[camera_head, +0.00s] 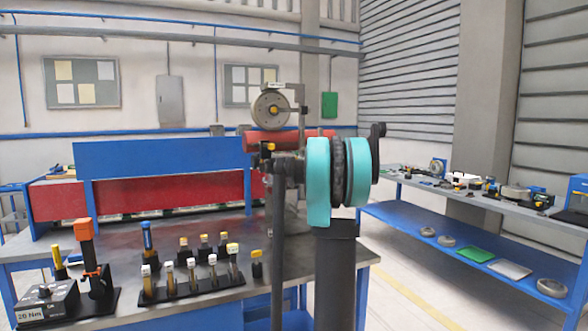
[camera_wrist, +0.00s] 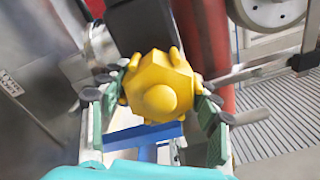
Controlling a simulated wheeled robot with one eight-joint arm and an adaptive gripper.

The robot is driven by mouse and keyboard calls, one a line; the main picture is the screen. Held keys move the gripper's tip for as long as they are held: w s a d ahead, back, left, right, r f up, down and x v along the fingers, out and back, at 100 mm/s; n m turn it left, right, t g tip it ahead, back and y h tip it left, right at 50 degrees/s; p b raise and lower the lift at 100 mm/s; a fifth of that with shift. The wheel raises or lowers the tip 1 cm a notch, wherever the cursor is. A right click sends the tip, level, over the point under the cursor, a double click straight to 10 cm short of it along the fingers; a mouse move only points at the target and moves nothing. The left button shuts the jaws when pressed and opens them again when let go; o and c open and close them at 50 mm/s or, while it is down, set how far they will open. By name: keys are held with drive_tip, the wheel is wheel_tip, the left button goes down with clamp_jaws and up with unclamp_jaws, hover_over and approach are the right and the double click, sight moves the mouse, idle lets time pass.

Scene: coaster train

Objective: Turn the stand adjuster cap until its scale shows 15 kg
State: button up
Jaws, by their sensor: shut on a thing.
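A yellow six-sided cap with a round knob in its middle (camera_wrist: 160,88) fills the centre of the wrist view; I take it to be the stand adjuster cap. My gripper (camera_wrist: 162,98) has its green-padded fingers on the left and right of the cap and is shut on it. No scale or kg marking can be read in either view. In the head view, my teal arm hides most of the stand. A small yellow piece (camera_head: 268,147) shows just left of the arm, below a red cylinder (camera_head: 277,139); I cannot tell whether it is the same cap.
A round metal wheel (camera_head: 271,110) stands above the red cylinder. A blue-framed shelf (camera_head: 445,240) with parts stands at right. Floor shows between them.

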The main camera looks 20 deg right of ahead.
drive_tip(key=shift+n, duration=1.1)
drive_tip(key=o, duration=1.2)
drive_tip(key=s, duration=1.2)
drive_tip(key=shift+d, duration=0.2)
